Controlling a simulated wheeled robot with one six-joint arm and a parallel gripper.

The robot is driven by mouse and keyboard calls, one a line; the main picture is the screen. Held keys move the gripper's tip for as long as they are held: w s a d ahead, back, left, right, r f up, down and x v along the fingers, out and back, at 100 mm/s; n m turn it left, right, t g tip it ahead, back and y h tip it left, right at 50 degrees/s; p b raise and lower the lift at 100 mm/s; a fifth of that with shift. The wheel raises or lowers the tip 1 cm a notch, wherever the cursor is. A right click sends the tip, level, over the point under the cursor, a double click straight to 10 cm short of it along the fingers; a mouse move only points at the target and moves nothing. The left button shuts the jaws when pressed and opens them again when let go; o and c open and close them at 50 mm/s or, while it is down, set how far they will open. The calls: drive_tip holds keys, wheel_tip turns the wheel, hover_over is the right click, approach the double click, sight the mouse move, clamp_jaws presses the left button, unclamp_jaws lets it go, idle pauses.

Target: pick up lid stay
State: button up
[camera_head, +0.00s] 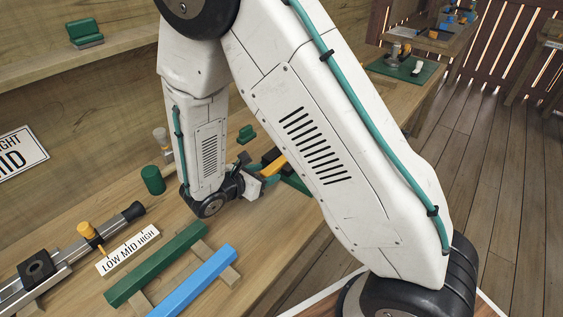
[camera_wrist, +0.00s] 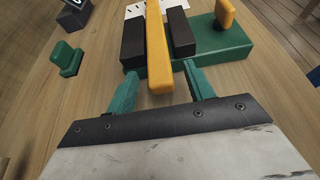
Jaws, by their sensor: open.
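A yellow bar (camera_wrist: 158,50), which I take to be the lid stay, lies lengthwise in the middle of the wrist view. Its near end points toward my gripper. Black blocks flank it on both sides, by a green base (camera_wrist: 222,42); I cannot tell if they belong to a holder or to my fingers. My gripper (camera_wrist: 160,73) is open, its green fingers on either side of the bar's near part, with visible gaps. In the head view the yellow bar (camera_head: 273,166) shows small beside the gripper, partly hidden by my arm.
A yellow knob (camera_wrist: 226,13) stands on the green base. A small green block (camera_wrist: 66,60) is to the left. In the head view, a green cylinder (camera_head: 152,179), a rail with a LOW MID HIGH label (camera_head: 128,249), and green and blue bars (camera_head: 195,285) lie on the bench.

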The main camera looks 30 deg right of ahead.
drive_tip(key=shift+d, duration=0.1)
clamp_jaws()
drive_tip(key=shift+r, duration=0.1)
